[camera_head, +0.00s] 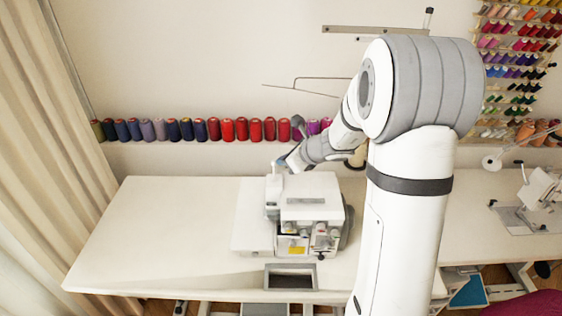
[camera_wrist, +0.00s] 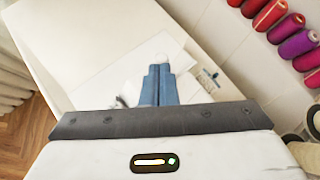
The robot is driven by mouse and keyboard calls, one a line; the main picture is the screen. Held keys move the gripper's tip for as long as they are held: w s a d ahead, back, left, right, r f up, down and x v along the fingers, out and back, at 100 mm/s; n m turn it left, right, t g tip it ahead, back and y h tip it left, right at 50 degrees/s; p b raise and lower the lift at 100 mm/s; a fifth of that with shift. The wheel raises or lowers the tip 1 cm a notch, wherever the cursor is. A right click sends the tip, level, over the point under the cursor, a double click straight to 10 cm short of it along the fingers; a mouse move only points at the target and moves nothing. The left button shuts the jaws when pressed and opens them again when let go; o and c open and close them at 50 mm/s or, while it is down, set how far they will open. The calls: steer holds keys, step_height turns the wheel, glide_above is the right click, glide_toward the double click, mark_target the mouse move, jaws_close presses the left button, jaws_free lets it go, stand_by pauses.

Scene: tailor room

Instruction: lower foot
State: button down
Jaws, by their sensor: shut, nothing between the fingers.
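The white sewing machine (camera_head: 312,190) stands on the table, with its front openings and an orange-yellow label facing the head camera. My gripper (camera_head: 284,163) is at the machine's upper left, close to its top; I cannot tell if it touches. In the wrist view my gripper's two blue fingers (camera_wrist: 159,70) lie side by side, shut and empty, above the white machine (camera_wrist: 160,46). The presser foot and its lever are too small or hidden to make out. My arm covers part of the area behind the machine.
The white table (camera_head: 150,225) is clear left of the machine. A row of thread spools (camera_head: 228,130) lines the wall behind. Another sewing machine (camera_head: 540,188) stands at the right. A curtain (camera_head: 45,130) hangs at the left. A thin rod (camera_head: 305,86) stands out near my arm.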

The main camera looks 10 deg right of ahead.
stand_by(0.3)
steer(key=s+d+r, duration=0.5)
steer(key=d+r, duration=0.3)
steer(key=shift+s+r, duration=0.15)
steer(key=shift+r, duration=0.25)
